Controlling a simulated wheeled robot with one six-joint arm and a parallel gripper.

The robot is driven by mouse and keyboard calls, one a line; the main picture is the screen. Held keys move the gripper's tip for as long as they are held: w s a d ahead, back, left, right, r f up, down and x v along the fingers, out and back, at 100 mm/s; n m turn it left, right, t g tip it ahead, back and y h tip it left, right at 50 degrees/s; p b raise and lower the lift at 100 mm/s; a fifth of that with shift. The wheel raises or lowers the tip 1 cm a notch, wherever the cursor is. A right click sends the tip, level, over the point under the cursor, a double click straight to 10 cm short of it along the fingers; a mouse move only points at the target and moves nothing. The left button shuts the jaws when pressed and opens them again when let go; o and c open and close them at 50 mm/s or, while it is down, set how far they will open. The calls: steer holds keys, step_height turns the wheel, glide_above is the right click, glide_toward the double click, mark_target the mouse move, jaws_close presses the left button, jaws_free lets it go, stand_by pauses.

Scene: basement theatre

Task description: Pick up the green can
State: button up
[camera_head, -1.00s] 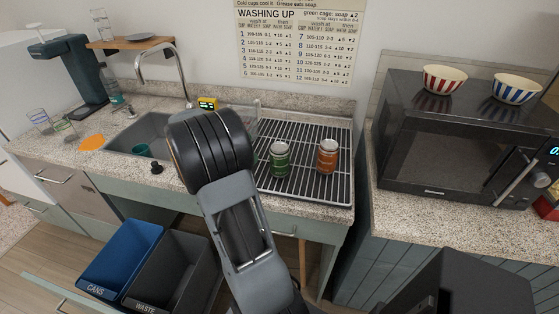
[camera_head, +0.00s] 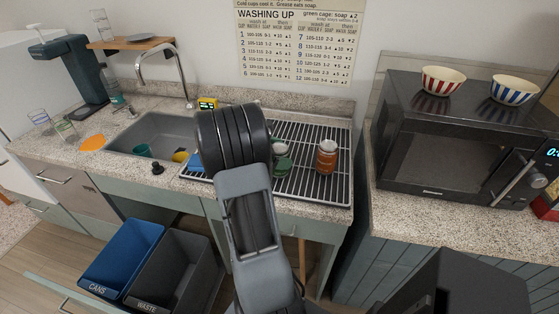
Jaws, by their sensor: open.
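The green can (camera_head: 283,166) stands on the wire drying rack (camera_head: 338,190) beside the sink. My arm's dark wrist covers its left part, and only its right side and some of its top show. My arm reaches up from the bottom of the view, its thick black joint just left of the can. My gripper's fingers are hidden behind this joint, so I cannot see how they sit relative to the can.
A black microwave (camera_head: 445,140) stands right. Blue (camera_head: 120,255) and dark bins (camera_head: 180,270) sit below.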

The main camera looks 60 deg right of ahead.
steer(key=c, duration=1)
